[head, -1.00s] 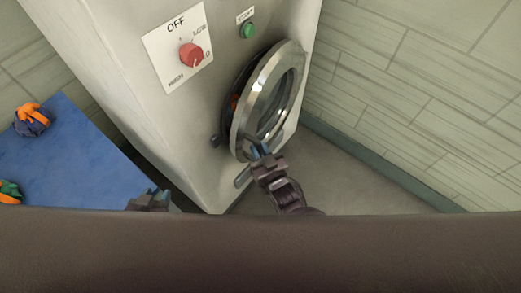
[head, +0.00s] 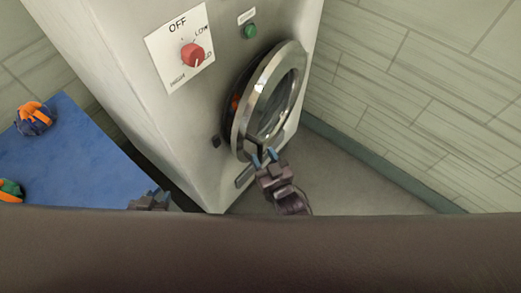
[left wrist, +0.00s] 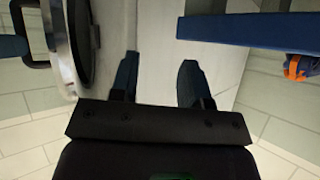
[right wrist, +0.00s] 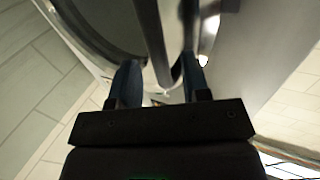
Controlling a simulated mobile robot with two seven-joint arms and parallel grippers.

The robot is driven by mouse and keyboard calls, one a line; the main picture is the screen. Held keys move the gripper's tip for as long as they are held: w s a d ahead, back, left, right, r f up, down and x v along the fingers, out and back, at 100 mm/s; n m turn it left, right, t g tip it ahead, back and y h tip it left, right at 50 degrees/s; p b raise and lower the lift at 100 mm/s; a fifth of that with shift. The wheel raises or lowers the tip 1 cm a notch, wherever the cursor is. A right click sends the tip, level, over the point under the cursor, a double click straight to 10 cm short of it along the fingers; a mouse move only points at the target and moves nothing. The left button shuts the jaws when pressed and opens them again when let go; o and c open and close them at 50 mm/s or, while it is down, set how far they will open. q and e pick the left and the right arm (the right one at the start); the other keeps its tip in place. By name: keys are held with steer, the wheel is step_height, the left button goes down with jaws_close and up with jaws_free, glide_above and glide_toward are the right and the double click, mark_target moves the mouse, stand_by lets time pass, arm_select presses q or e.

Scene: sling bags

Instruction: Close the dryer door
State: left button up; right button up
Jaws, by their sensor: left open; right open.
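The dryer door (head: 240,125) is a round glass door with a shiny metal ring. It stands ajar on the grey metal dryer (head: 140,90), with a gap on its left side. Its dark handle shows near the lower edge, and in the right wrist view a dark handle bar (right wrist: 152,40) runs toward the space between the fingers. My right gripper (head: 264,156) is open at the door's lower edge; contact cannot be told. My left gripper (head: 154,193) is open and empty, low in front of the dryer's left side. The left wrist view also shows the door's ring (left wrist: 58,45).
A blue table (head: 70,160) stands left of the dryer with a blue-orange bag (head: 35,120) and a green-orange bag (head: 10,190). The dryer front has a red knob (head: 192,55) and a green button (head: 250,31). A tiled wall (head: 420,90) is at right.

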steer(key=v, duration=0.8)
steer(key=shift+s, duration=0.15)
